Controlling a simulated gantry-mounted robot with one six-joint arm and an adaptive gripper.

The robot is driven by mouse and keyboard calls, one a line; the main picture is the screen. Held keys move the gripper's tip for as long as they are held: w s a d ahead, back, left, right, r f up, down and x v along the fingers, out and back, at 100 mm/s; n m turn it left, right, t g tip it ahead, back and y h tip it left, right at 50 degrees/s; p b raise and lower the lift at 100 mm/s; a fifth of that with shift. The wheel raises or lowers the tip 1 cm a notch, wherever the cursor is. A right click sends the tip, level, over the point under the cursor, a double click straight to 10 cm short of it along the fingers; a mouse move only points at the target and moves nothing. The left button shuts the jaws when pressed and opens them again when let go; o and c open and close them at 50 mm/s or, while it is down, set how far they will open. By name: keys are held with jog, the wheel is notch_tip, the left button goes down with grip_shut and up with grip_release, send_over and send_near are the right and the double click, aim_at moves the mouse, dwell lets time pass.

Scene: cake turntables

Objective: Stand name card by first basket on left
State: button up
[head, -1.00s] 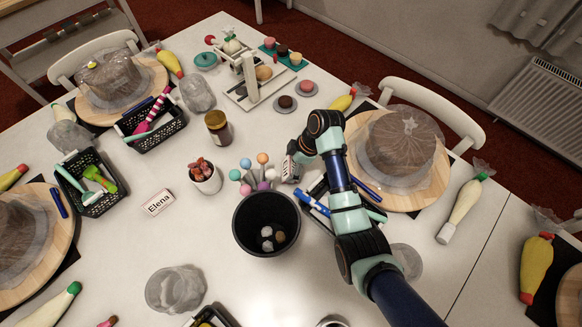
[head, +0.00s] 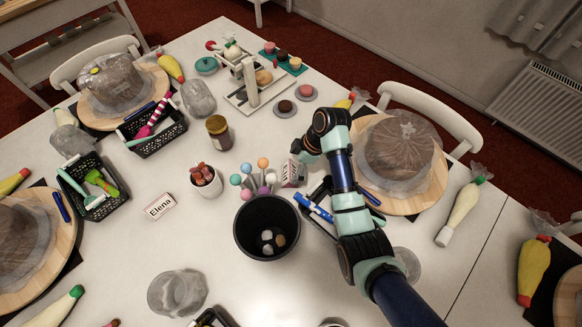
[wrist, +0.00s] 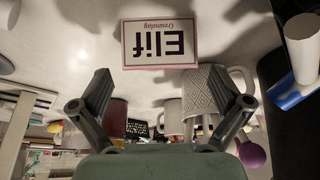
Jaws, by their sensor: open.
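A white name card reading "Elif" (wrist: 160,43) appears upside down in the wrist view, beyond my fingertips. In the head view a small card (head: 293,173) stands on the table beside the cake-pop stand and the right-hand black basket (head: 318,210); its text is unreadable there. My gripper (wrist: 160,88) is open, with its fingers apart and nothing between them. In the head view my gripper (head: 302,150) is just behind the card, partly hidden by my arm. A second card, "Elena" (head: 160,206), sits near the left black basket (head: 93,205).
A black bin (head: 266,245) stands in front of the card. Colourful cake pops (head: 248,184), a white pot (head: 205,184) and a brown jar (head: 217,135) are close by. Another black basket (head: 158,143) is at the back left. A wrapped cake (head: 400,150) is right of my arm.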

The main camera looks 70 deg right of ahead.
jog(key=p+v, duration=0.2)
jog(key=v, duration=0.7)
